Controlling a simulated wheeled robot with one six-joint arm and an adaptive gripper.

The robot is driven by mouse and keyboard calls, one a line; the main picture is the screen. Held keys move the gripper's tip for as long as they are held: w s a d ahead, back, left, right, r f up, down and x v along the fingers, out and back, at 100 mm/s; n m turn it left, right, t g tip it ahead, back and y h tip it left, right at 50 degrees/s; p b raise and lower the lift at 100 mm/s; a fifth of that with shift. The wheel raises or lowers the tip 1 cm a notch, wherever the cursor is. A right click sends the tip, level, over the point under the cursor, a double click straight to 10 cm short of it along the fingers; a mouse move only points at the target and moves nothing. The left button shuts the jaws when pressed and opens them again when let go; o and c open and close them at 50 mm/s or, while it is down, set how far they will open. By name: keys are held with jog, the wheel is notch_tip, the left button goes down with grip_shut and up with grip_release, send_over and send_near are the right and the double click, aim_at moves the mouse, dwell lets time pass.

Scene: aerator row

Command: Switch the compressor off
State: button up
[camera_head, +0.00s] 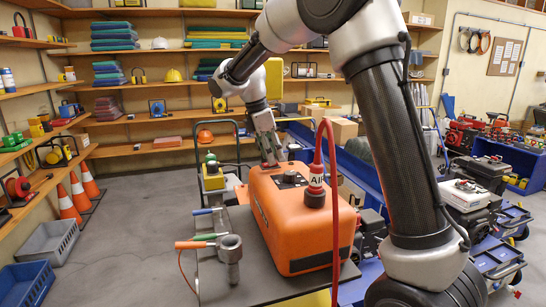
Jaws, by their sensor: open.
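The orange compressor (310,235) stands on a dark table top in the middle of the view. A black panel with a dark knob (290,177) is on its top, toward the far side. A red hose (334,215) with a collar marked AIR (316,182) joins its top at the near right. My gripper (269,158) points down just beyond the far edge of the compressor's top, close to the panel, with its fingers apart and nothing seen between them. I cannot tell whether it touches the compressor.
A metal holder (230,258) with coloured-handled tools stands left of the compressor on the table (212,280). Orange cones (83,186) and crates (48,242) are on the left floor. Carts with equipment (470,195) fill the right. Floor between cones and table is clear.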

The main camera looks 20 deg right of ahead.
jog(key=v, duration=1)
jog(key=shift+r, duration=0.25)
